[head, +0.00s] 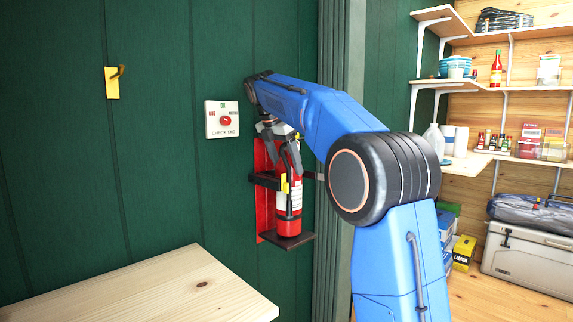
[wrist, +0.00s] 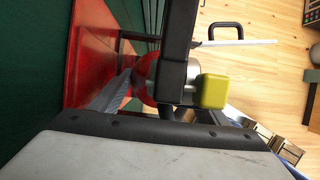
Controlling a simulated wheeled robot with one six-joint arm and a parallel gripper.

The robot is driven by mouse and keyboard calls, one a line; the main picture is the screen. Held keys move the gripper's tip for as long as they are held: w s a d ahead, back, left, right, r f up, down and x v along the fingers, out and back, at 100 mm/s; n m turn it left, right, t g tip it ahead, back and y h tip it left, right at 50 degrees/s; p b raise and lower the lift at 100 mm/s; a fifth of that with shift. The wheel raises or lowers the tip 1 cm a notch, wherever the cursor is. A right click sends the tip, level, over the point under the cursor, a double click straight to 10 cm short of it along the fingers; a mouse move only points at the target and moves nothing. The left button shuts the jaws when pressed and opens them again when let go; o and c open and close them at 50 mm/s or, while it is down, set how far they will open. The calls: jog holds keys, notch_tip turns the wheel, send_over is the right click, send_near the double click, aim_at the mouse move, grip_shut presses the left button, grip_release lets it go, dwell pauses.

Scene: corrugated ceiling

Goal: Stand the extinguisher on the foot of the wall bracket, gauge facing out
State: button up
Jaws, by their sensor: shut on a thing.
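The red extinguisher (head: 289,222) with a white label is upright in front of the red back plate of the wall bracket (head: 265,222). Its base is at the black foot (head: 292,241); I cannot tell whether it rests there or hangs just above. My gripper (head: 287,160) is shut on its top from above. A black band with a yellow latch (head: 284,184) crosses its front; the latch (wrist: 214,91) also shows large in the wrist view. Part of the red extinguisher (wrist: 149,88) shows behind the band there. I cannot make out the gauge.
A white panel with a red knob (head: 225,120) and a yellow hook (head: 112,83) are on the green wall. A wooden tabletop (head: 150,292) juts in at lower left. Shelves (head: 500,90) and a cooler (head: 530,262) stand at right. Floor shows beside the cooler.

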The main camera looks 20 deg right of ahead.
jog(key=shift+f, duration=0.3)
dwell(0.4)
jog(key=o, duration=2.1)
jog(key=shift+o, duration=0.2)
jog(key=shift+f, duration=0.2)
jog(key=v, duration=1.2)
jog(key=shift+r, duration=0.15)
jog(key=shift+s, duration=0.1)
